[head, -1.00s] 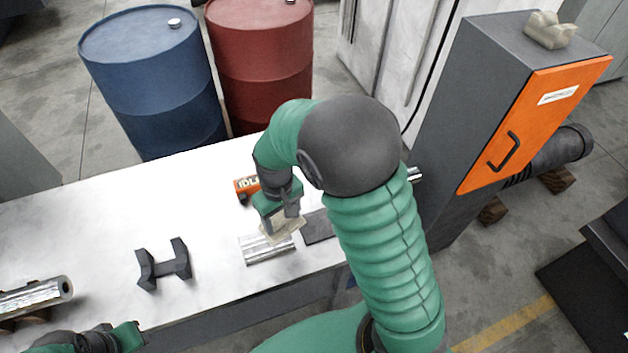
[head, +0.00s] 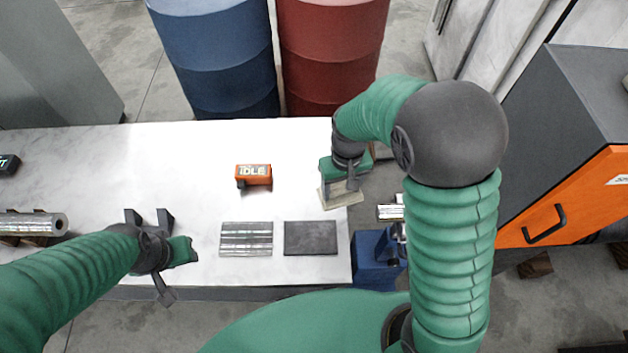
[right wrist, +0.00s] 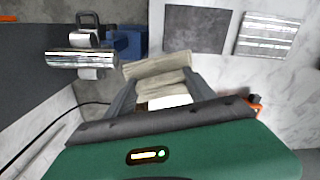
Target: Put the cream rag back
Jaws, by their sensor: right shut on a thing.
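My right gripper (head: 340,187) is shut on the cream rag (head: 342,198) near the right end of the white table (head: 120,165). In the right wrist view the folded rag (right wrist: 158,76) sits between the two dark fingers. I cannot tell whether the rag touches the table. My left gripper (head: 178,272) is at the table's front edge, beside a dark two-pronged stand (head: 150,217); its jaw opening is not clear.
A ribbed silver plate (head: 246,240) and a dark flat plate (head: 310,238) lie at the front right. An orange IDLE box (head: 254,175) is behind them. A blue vise-like thing (head: 372,262) stands at the right end. Blue (head: 215,60) and red (head: 330,55) barrels stand behind; an orange-doored cabinet (head: 570,200) is right.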

